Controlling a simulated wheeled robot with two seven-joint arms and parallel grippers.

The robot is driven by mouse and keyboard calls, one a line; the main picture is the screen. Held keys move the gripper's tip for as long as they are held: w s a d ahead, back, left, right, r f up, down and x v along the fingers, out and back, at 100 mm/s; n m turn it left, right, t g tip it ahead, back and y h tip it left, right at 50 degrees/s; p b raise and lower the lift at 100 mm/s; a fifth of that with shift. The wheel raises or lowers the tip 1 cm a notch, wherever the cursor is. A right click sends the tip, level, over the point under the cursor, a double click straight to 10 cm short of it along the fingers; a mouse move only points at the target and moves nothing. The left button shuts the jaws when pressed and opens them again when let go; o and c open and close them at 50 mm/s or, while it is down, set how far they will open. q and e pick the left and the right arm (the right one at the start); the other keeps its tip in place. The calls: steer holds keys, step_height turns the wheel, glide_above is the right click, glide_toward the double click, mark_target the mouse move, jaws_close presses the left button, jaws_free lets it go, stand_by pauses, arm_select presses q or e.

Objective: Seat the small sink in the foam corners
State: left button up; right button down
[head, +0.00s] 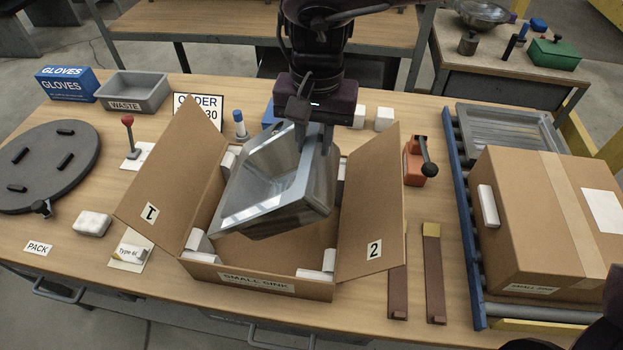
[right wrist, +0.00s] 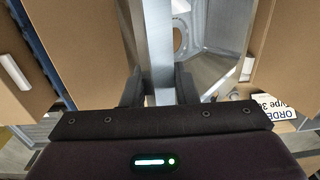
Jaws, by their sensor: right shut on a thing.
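The small sink (head: 262,178), a shiny steel basin, hangs tilted over the open cardboard box (head: 240,287) labelled "SMALL SINK". My right gripper (head: 315,140) is shut on its rim at the far right side. The rim also shows between the fingers in the right wrist view (right wrist: 157,60). White foam corners show in the box at the front left (head: 197,243), front right (head: 318,275) and back left (head: 229,160). The back right one is mostly hidden by the sink and gripper. My left gripper is not in view.
Box flaps marked 1 (head: 170,185) and 2 (head: 370,205) stand open at the sides. A closed carton (head: 520,240) sits on the roller rack at right. A red-knobbed lever (head: 129,135), an orange tool (head: 415,165) and brown strips (head: 433,280) lie near the box.

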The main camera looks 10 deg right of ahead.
step_height(320, 180, down, 9)
steer(key=shift+a+f, duration=0.1)
stand_by(0.4)
steer(key=c, duration=1.1)
jaws_free()
steer(key=shift+f, duration=0.1)
steer(key=shift+c, duration=0.2)
steer(key=r, duration=1.2)
steer(key=shift+d+r, duration=0.1)
steer(key=shift+d, duration=0.1)
